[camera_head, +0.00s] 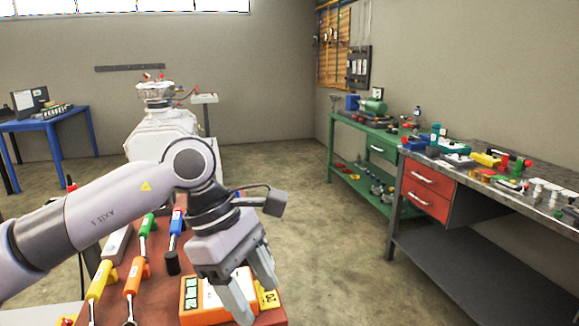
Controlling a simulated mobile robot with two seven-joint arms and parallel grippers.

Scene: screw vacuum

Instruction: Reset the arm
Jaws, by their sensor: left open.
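My left gripper (250,291) hangs from my arm, which comes in from the left, and points down over the right part of a reddish-brown table (160,302). Its two fingers are apart with nothing between them that I can make out. An orange and white device (192,300) with yellow parts lies under and behind the fingers, partly hidden by them. Whether the fingers touch it I cannot tell. My right gripper is not in view.
A white machine (160,135) is behind. A green bench (375,139) and a grey workbench (480,178) line the right; floor between is clear.

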